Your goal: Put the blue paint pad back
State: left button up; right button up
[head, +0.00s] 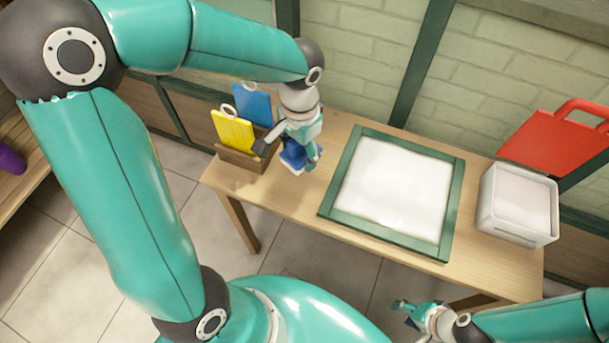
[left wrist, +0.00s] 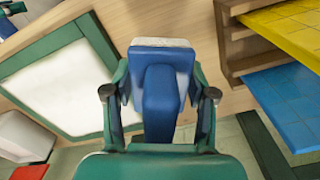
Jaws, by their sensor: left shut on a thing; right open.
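The blue paint pad (head: 293,157) is a blue block with a blue grip and a whitish face. My left gripper (head: 288,143) is shut on its grip, over the wooden table between the wooden holder and the framed white sheet. In the left wrist view the paint pad (left wrist: 160,88) sits between the two fingers of the left gripper (left wrist: 160,100), its pale face pointing away from me. I cannot tell whether the pad touches the table. My right gripper (head: 412,312) is open and empty, low at the front right, away from the table top.
The wooden holder (head: 238,160) at the table's left end carries a yellow board (head: 233,131) and a blue board (head: 252,105). A green frame (head: 341,178) around a white sheet lies mid-table. A white bin (head: 515,205) stands at the right end, near a red board (head: 550,140).

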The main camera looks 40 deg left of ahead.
aim_at(300, 178)
pick_arm(q)
jog(key=shift+f+b, duration=0.8)
jog(key=shift+f, duration=3)
jog(key=shift+f, duration=0.2)
jog(key=o, duration=1.2)
jog(key=shift+r, duration=0.1)
jog(key=shift+r, duration=0.25)
notch_tip(300, 178, up, 12)
jog(key=p, duration=0.3)
jog(key=shift+w+f, duration=0.1)
